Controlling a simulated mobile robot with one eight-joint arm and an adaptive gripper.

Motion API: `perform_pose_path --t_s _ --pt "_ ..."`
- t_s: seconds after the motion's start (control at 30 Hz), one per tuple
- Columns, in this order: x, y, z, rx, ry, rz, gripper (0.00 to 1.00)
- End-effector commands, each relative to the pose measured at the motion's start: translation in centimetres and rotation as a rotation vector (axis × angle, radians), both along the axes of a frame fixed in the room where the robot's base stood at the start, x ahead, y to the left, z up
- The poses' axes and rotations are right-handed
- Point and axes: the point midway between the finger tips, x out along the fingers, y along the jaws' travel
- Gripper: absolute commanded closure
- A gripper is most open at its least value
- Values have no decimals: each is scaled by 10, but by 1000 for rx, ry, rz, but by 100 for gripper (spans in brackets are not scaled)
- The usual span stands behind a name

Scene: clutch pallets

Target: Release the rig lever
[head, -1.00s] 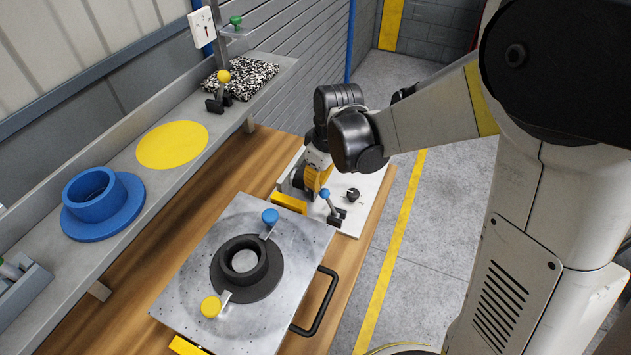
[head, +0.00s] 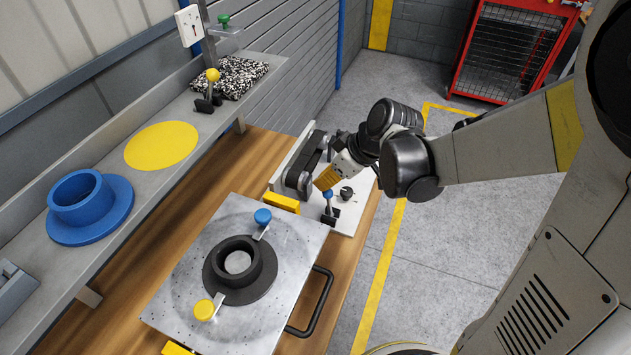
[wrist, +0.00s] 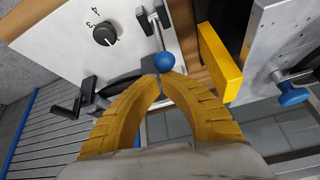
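A small lever with a blue ball knob (head: 328,194) stands on a white panel (head: 350,222) at the bench's far end. It also shows in the wrist view (wrist: 163,62), the ball just beyond my fingertips. My gripper (head: 322,187) has yellow ribbed fingers and hangs right at the knob. In the wrist view my gripper (wrist: 161,80) has its fingertips together, with nothing visible between them. I cannot tell whether the tips touch the ball. Another lever, with a yellow ball (head: 212,75), stands on the shelf.
A black dial (head: 347,193) and a black belt unit (head: 304,165) sit beside the lever. A metal pallet (head: 290,250) with a black flanged ring (head: 236,268) and a black handle (head: 318,305) lies nearer. A blue flanged ring (head: 90,208) stands on the shelf.

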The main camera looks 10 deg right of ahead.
Motion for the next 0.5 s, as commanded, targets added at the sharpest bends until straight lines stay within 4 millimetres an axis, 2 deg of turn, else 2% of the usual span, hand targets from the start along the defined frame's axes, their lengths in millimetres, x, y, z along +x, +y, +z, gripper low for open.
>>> perform_pose_path --t_s 0.03,0.27,0.5 --pt "-3 -7 -3 38 -24 -9 100" --pt "-15 -25 0 202 -135 -7 100" --pt "-24 -36 2 210 -140 -1 100"
